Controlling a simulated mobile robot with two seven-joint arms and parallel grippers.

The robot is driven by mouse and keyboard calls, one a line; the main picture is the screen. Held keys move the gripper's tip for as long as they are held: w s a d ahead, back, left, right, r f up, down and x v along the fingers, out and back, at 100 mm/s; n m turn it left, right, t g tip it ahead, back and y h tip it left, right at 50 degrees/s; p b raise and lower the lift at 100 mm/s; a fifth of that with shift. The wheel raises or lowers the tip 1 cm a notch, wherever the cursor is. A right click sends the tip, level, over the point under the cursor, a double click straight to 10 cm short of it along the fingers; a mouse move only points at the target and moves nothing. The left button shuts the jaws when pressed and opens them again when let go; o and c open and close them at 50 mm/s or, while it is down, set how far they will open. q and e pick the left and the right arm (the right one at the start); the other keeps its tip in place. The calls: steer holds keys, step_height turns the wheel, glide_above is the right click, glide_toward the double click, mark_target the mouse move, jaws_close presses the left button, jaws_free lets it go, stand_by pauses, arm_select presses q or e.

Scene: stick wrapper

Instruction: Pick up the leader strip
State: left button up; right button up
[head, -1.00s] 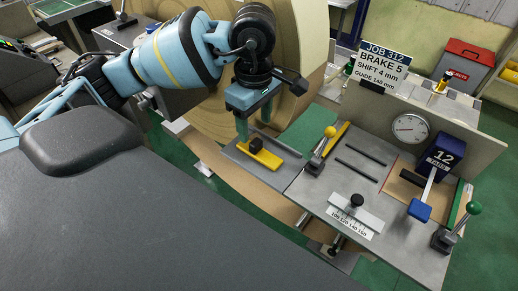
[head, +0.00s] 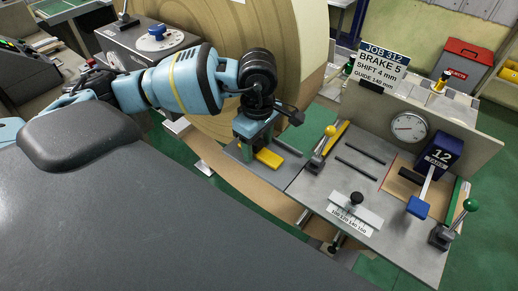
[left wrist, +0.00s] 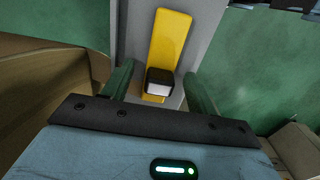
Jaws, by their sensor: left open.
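The leader strip appears to be the yellow strip (head: 268,158) lying on a grey plate at the left end of the machine table. The left wrist view shows the strip (left wrist: 170,40) with a dark block (left wrist: 159,82) on its near end. My left gripper (head: 249,157) is over that near end, its fingers pointing down. In the left wrist view my left gripper (left wrist: 158,85) is open, with one green finger on each side of the block. I cannot tell whether the fingers touch it. My right gripper is not in view.
A yellow-knobbed lever (head: 330,131) stands just right of the strip. Farther right are a sliding guide (head: 356,212), a dial gauge (head: 408,127), a blue block marked 12 (head: 440,155) and a green-knobbed lever (head: 471,205). A large round roll (head: 290,45) stands behind my left arm.

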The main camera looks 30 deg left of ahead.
mark_target(258, 141)
arm_select(q)
steer(key=shift+c, duration=0.2)
steer(key=c, duration=1)
steer(key=shift+c, duration=0.2)
steer(key=shift+r, duration=0.1)
steer(key=shift+r, duration=0.5)
step_height(258, 141, up, 2)
steer(key=shift+r, duration=0.1)
steer(key=s+d+r, duration=0.1)
steer(key=s+d, duration=0.8)
steer(key=s, duration=0.4)
steer(key=shift+d+r+b, duration=0.2)
steer(key=shift+r+b, duration=0.1)
steer(key=shift+b, duration=0.15)
